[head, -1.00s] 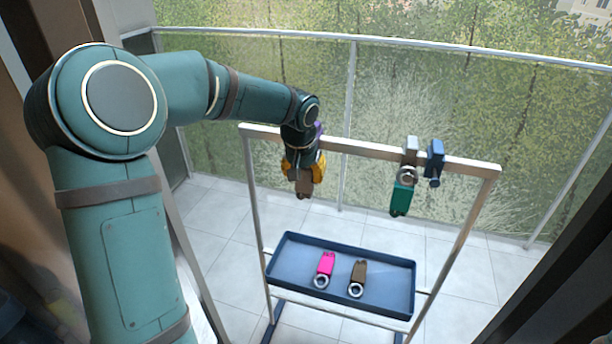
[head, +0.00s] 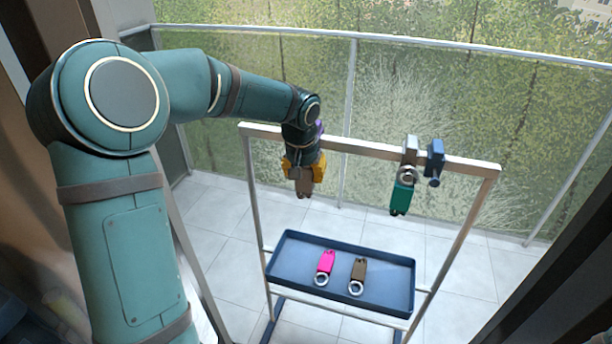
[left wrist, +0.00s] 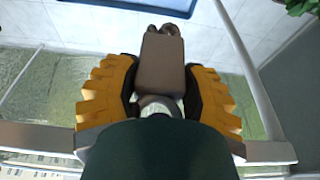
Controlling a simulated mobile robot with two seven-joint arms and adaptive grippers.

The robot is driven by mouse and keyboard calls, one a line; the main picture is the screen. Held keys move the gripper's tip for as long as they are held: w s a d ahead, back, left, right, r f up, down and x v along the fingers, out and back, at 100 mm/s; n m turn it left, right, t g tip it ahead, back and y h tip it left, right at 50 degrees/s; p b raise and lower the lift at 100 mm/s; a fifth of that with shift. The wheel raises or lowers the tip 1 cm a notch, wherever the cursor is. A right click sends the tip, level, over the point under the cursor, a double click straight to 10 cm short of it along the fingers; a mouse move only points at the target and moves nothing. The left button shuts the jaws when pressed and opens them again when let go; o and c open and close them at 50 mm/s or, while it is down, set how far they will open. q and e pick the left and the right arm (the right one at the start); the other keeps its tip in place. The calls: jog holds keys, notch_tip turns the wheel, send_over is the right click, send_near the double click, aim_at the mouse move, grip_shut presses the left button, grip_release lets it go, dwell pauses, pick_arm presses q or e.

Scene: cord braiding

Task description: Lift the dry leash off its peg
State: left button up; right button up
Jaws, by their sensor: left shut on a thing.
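My left gripper (head: 304,168) is at the left part of the rack's top rail, its yellow fingers pointing down. It is shut on a grey-brown leash (head: 304,184), which hangs down below the fingers. In the left wrist view the leash (left wrist: 163,65) sits between both yellow fingers. A purple piece (head: 320,128) shows partly behind the gripper. The leash's upper end and its peg are mostly hidden, so I cannot tell whether its ring is still around the peg. A green leash (head: 402,197) hangs by its ring from a grey peg (head: 410,146) further right. My right gripper is not in view.
A blue peg (head: 434,160) on the rail is empty. Below, a blue tray (head: 393,301) holds a pink leash (head: 326,262) and a brown leash (head: 359,270). The metal rack (head: 465,215) stands on the tiled floor before a glass railing (head: 480,48).

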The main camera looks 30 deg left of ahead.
pick_arm(q)
jog(key=shift+s+f, duration=0.2)
jog(key=shift+f, duration=0.1)
jog(key=shift+s+d+f+b, duration=0.1)
jog(key=shift+s+d+b, duration=0.05)
jog(key=shift+s+b, duration=0.2)
jog(key=shift+s+d+b, duration=0.2)
jog(key=shift+s+b, duration=0.05)
jog(key=shift+s, duration=0.55)
jog(key=shift+s+d+b, duration=0.15)
jog(key=shift+s+b, duration=0.1)
jog(key=shift+s, duration=0.6)
jog(key=shift+s+d+b, duration=0.2)
jog(key=shift+s+b, duration=0.05)
jog(key=shift+s, duration=0.55)
jog(key=o, duration=1.5)
jog(key=shift+o, duration=0.2)
